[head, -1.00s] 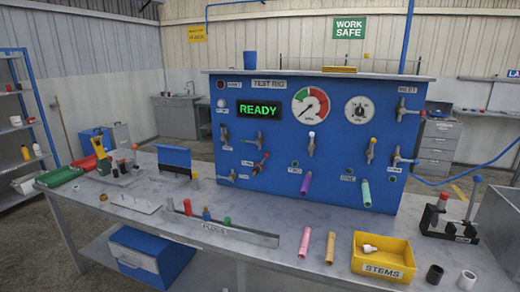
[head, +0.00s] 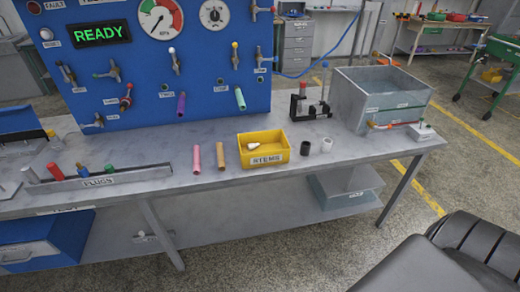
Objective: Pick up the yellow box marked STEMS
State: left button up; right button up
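The yellow box marked STEMS (head: 264,161) sits upright on the grey bench (head: 340,157), close to its front edge. It is open at the top, with a white piece (head: 268,146) lying inside. Neither of my grippers is in view.
Behind are the blue test panel (head: 150,70), a black lever stand (head: 311,105) and a grey tank (head: 350,110).

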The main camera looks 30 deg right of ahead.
aim_at(274, 148)
jog(key=k, duration=0.65)
jog(key=z, duration=0.5)
jog(key=i, duration=0.65)
jog(key=z, duration=0.75)
jog(key=i, duration=0.85)
jog(key=u, duration=0.1)
